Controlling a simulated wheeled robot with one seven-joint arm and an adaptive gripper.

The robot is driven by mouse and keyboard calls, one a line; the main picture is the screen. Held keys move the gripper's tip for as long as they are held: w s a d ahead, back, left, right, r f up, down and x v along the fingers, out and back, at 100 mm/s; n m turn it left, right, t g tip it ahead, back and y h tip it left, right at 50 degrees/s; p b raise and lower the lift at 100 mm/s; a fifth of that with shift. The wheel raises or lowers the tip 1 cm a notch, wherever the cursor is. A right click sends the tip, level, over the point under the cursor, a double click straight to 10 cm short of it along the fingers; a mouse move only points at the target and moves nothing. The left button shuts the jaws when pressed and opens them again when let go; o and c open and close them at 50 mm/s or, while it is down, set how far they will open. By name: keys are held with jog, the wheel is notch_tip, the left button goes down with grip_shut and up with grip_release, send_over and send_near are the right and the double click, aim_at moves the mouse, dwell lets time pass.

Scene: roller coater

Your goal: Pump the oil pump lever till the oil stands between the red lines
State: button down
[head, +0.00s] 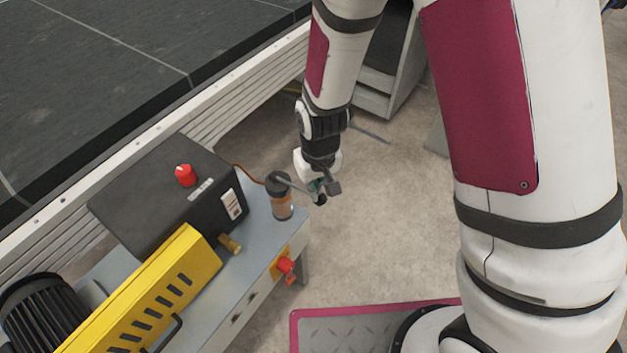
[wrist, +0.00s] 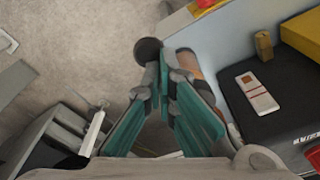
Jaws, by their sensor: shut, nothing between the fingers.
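The oil pump is a small cylinder with a dark cap and an orange-brown body (head: 283,207) at the right end of the grey bench. Its lever (head: 298,185) sticks out to the right from the cap toward my gripper (head: 319,188). In the wrist view my gripper (wrist: 163,72) has its teal fingers together, with nothing seen held. A round black knob (wrist: 148,47) shows just beyond the fingertips, close to or touching them. The pump body (wrist: 187,62) is partly hidden behind the fingers. The oil level and red lines are too small to make out.
A black box with a red knob (head: 185,175) stands on the bench left of the pump. A yellow slotted guard (head: 150,300) and a brass fitting (head: 229,244) are nearer. A red button (head: 286,265) sits on the bench's end. Open floor (head: 390,240) lies to the right.

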jog(key=s+p, duration=0.1)
jog(key=s+d+r+p, duration=0.1)
jog(key=s, duration=0.1)
jog(key=shift+r, duration=0.1)
jog(key=shift+w, duration=0.1)
notch_tip(320, 180, up, 12)
jog(key=s, duration=0.1)
jog(key=shift+d, duration=0.25)
jog(key=shift+s, duration=0.1)
dwell(0.9)
jog(key=s+d+r+m+t, duration=0.2)
jog(key=d+r, duration=0.5)
jog(key=r, duration=0.6)
jog(key=s+d+r+m+t, duration=0.2)
jog(key=s+d+r, duration=0.6)
jog(key=s+r, duration=0.1)
jog(key=shift+s+r, duration=0.15)
jog(key=shift+s, duration=0.6)
